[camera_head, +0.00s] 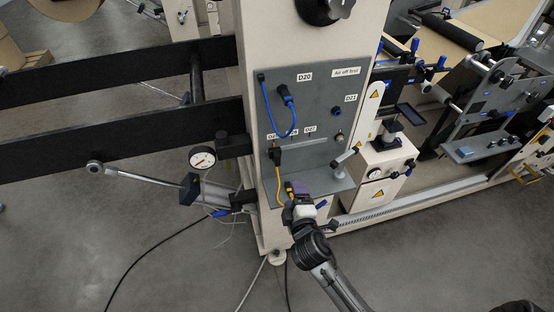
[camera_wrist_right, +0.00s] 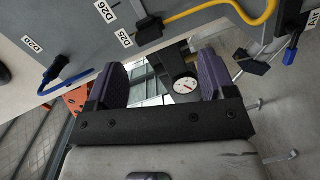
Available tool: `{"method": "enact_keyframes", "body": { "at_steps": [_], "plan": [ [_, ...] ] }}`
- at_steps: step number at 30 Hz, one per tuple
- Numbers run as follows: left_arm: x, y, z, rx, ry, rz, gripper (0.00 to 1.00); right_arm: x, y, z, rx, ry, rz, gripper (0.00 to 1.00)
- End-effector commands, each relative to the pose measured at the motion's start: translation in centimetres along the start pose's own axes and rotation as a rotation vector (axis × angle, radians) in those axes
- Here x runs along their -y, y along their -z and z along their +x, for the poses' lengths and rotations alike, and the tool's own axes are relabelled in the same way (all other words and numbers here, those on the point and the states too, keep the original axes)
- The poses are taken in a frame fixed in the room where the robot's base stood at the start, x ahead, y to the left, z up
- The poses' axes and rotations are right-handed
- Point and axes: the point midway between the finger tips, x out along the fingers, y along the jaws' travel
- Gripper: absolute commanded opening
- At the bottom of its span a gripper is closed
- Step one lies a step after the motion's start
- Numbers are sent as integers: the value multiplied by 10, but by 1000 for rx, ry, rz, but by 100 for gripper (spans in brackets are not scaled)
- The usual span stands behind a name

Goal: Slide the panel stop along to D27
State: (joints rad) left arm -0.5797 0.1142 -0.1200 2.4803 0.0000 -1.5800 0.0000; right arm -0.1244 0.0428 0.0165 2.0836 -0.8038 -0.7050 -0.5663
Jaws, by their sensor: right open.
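A small black block (camera_head: 275,156), which looks like the panel stop, sits at the left end of the row near D25. A yellow cable (camera_head: 278,186) hangs from it. In the right wrist view the black block (camera_wrist_right: 149,29) is beside D25 and D26, with the yellow cable (camera_wrist_right: 205,8) leading off. My right gripper (camera_head: 296,190) is below the panel, open and empty, apart from the block. Its purple fingers (camera_wrist_right: 163,80) are spread. My left gripper is not in view.
A blue cable (camera_head: 295,118) loops across the panel's upper left. A grey ledge (camera_head: 325,187) juts out below the panel, close to my right gripper. A gauge (camera_head: 202,158) stands at the left. Black rails (camera_head: 110,145) run left; the floor in front is mostly free.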

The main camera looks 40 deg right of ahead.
Motion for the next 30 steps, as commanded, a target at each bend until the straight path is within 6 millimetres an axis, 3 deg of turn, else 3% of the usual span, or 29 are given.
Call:
{"method": "enact_keyframes", "body": {
  "at_steps": [3, 11, 30],
  "plan": [
    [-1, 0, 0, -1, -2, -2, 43, -12, 13, -1, -76, -78, -144, 77],
    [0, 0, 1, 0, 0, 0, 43, -15, 18, 8, -96, -100, -237, 77],
    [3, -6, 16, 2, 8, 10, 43, -24, 29, 114, -95, -98, -234, 77]
  ]
}}
